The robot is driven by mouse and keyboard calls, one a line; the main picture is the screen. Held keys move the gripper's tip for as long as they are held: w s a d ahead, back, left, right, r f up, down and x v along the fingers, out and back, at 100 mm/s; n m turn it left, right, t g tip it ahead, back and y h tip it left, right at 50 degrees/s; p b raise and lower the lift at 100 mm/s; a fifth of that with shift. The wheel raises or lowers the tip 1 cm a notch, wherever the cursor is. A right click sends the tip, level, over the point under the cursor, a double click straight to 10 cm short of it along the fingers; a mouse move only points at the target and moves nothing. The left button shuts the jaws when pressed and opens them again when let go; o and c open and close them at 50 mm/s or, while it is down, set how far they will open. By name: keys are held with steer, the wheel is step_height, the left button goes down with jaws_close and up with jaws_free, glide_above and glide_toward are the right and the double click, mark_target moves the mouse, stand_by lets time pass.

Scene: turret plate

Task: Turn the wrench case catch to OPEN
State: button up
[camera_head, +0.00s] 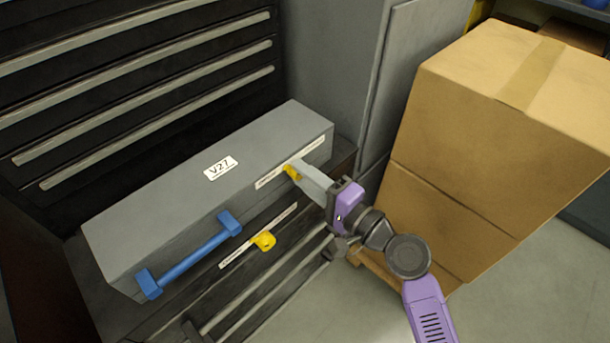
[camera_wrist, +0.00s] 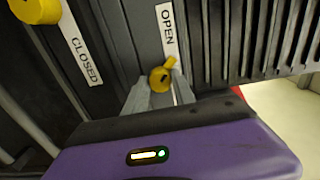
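A grey case (camera_head: 165,215) with a V27 label and a blue handle (camera_head: 190,258) lies flat. A yellow catch (camera_head: 291,172) is on its front edge near the right end, between two white label strips. In the wrist view the yellow catch (camera_wrist: 160,79) has its small tip toward the OPEN label (camera_wrist: 167,25); a CLOSED label (camera_wrist: 82,48) is to the left. My gripper (camera_head: 300,172) is at this catch. In the wrist view its two fingers (camera_wrist: 160,92) lie on either side of the catch; whether they press on it is unclear.
A second yellow catch (camera_head: 264,241) with a white strip sits lower, below the case. It appears that a yellow knob (camera_wrist: 38,9) also shows at the wrist view's top left. Dark drawers (camera_head: 130,90) stand behind. Cardboard boxes (camera_head: 470,150) are close on the right of my arm.

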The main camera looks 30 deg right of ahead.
steer(key=o, duration=0.3)
steer(key=shift+o, duration=0.2)
steer(key=shift+s, duration=0.1)
steer(key=b+v, duration=0.1)
steer(key=v, duration=0.6)
steer(key=shift+s, duration=0.35)
steer(key=shift+d, duration=0.15)
